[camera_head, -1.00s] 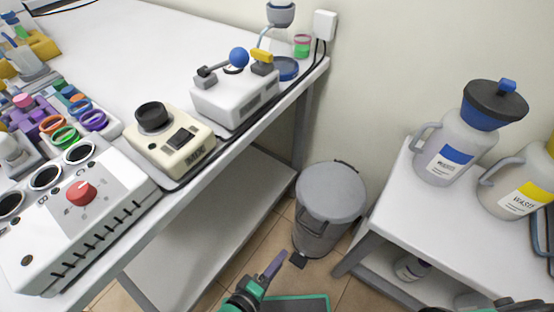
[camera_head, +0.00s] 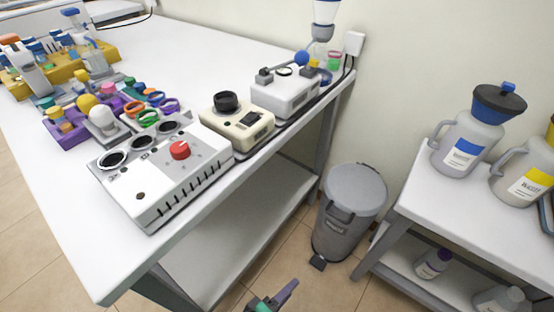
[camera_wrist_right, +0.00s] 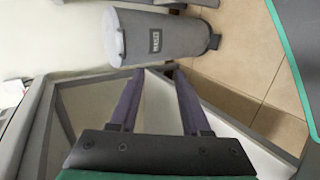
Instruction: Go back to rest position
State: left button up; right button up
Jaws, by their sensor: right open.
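My right gripper (camera_head: 283,296) shows only in part at the bottom edge of the head view, as a purple finger on a green and dark mount. It is over the floor gap between the long table and the side shelf. In the right wrist view, its two purple fingers (camera_wrist_right: 159,75) are apart with nothing held between them. My left gripper is in neither view.
The long white table (camera_head: 75,205) carries a white heater box (camera_head: 165,178), a cream device (camera_head: 237,122) and a white stirrer (camera_head: 285,93). A grey bin (camera_head: 350,205) stands beyond my gripper. Jugs (camera_head: 466,140) stand on the shelf table (camera_head: 440,215) at right.

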jog(key=w+d+f+m+g+y, duration=0.25)
jog(key=d+m+g+y, duration=0.35)
jog(key=d, duration=0.5)
jog(key=w+d+r+m+t+y, duration=0.1)
jog(key=w+d+r+m+y, duration=0.15)
jog(key=d+r, duration=0.7)
notch_tip(320, 180, down, 24)
jog(key=s+n+g, duration=0.1)
jog(key=s, duration=0.1)
jog(key=s+d+f+g, duration=0.1)
jog(key=s+d+f, duration=0.1)
jog(key=s+f, duration=0.6)
jog(key=s+d+f, duration=0.2)
jog(key=s+f, duration=0.5)
jog(key=s, duration=0.3)
pick_arm(q)
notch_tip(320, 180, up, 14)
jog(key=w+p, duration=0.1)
jog(key=p, duration=1.3)
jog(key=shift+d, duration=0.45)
pick_arm(e)
notch_tip(320, 180, up, 14)
jog(key=w, duration=0.1)
jog(key=shift+a+r, duration=0.15)
jog(key=shift+a, duration=0.1)
jog(key=shift+h, duration=0.25)
